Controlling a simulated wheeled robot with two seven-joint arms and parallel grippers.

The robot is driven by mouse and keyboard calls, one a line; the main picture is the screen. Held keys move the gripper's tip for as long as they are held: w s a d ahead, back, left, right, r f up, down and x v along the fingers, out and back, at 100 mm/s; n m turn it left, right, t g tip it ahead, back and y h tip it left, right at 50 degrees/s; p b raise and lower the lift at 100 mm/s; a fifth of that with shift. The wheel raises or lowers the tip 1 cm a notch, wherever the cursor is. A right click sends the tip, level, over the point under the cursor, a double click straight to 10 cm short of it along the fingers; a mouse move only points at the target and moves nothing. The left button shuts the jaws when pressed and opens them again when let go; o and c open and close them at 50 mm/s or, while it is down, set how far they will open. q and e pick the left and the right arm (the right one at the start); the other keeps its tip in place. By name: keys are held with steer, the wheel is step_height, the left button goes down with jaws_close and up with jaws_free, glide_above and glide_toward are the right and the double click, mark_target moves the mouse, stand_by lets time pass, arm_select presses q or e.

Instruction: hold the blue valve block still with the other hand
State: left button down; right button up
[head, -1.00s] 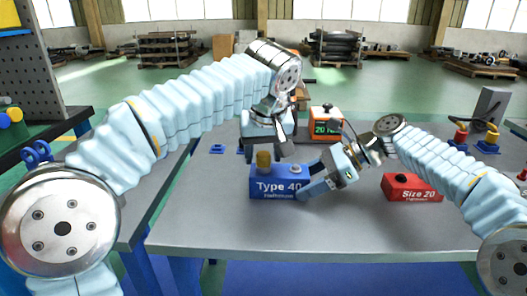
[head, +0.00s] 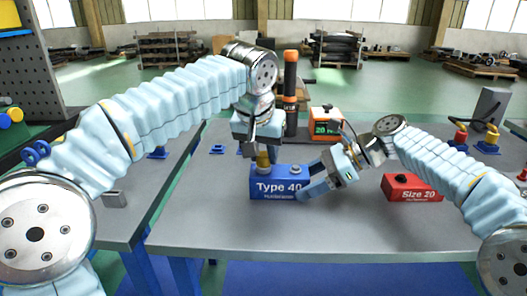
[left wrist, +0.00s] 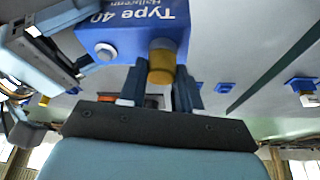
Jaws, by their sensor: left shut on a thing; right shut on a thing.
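The blue valve block (head: 272,190), lettered "Type 40", sits upright on the grey table. It has a brass-coloured fitting (head: 263,162) on its top left and a silver plug (head: 296,170) on its top right. My right gripper (head: 316,182) is shut on the block's right end. My left gripper (head: 260,150) points down from above and is shut on the brass fitting. In the left wrist view the fitting (left wrist: 161,62) shows between the two dark fingers, with the blue block (left wrist: 125,35) beyond.
A red "Size 20" block (head: 413,188) sits to the right. An orange box with a green display (head: 325,120) and a dark upright tool with orange bands (head: 290,90) stand behind. Small blue holders (head: 217,149) lie at the back left. The table front is clear.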

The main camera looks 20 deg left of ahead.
arm_select(q)
steer(key=shift+f, duration=0.2)
steer(key=m, duration=0.2)
steer(key=m+h, duration=0.1)
steer(key=m, duration=0.1)
steer(key=shift+m+g+h, duration=0.3)
steer(key=shift+m, duration=0.3)
steer(key=m, duration=0.2)
steer(key=m+g+h, duration=0.1)
steer(key=m, duration=0.1)
steer(key=shift+f+h, duration=0.15)
steer(key=shift+h, duration=0.15)
arm_select(e)
steer(key=shift+r, duration=0.1)
arm_select(q)
steer(key=c, duration=1.2)
jaws_free()
steer(key=shift+m, duration=0.5)
steer(key=shift+c, duration=0.2)
steer(key=o, duration=0.5)
steer(key=shift+c, duration=0.2)
arm_select(e)
steer(key=shift+w, duration=0.1)
arm_select(q)
steer(key=shift+o, duration=0.4)
steer(key=shift+r, duration=0.3)
